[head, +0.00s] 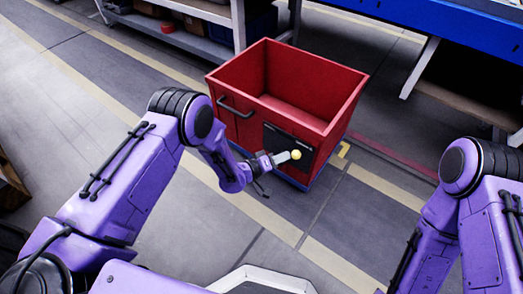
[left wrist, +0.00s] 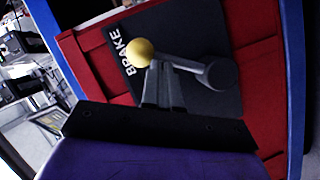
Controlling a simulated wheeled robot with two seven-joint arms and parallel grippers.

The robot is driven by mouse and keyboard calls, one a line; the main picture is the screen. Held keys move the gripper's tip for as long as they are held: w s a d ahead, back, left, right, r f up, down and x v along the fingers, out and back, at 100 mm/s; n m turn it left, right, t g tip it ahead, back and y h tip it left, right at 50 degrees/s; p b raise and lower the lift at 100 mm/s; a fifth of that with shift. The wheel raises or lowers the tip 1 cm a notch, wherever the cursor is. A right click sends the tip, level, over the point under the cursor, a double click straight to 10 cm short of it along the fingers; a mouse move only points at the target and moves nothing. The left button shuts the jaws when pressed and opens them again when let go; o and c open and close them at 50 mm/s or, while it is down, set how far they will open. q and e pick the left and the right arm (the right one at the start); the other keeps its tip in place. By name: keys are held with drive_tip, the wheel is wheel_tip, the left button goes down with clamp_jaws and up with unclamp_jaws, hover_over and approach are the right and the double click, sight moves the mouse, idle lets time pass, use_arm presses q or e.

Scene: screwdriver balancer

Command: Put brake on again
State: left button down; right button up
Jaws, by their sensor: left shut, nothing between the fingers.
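The red cart (head: 300,85) stands on the floor and has a dark brake panel (head: 287,147) on its near side. In the left wrist view the panel (left wrist: 205,30) reads BRAKE. A grey lever (left wrist: 185,60) runs from a round pivot (left wrist: 220,73) at right to a yellow ball knob (left wrist: 140,52) at left. The knob also shows in the head view (head: 296,154). My left gripper (head: 284,157) is shut and empty, its fingertips (left wrist: 158,68) right at the knob and lever. I cannot tell whether they touch. My right gripper is out of view.
A black handle (head: 236,106) sticks out of the cart's side, left of the panel. A blue workbench (head: 450,35) stands at the upper right and shelving (head: 180,35) at the upper left. The floor left of the cart is clear.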

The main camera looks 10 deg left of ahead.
use_arm(q)
drive_tip(key=w+a+r+p+v, duration=0.1)
drive_tip(key=p+v, duration=0.4)
drive_tip(key=v, duration=0.8)
drive_tip(key=shift+w+a+r, duration=0.15)
drive_tip(key=shift+w+r, duration=0.25)
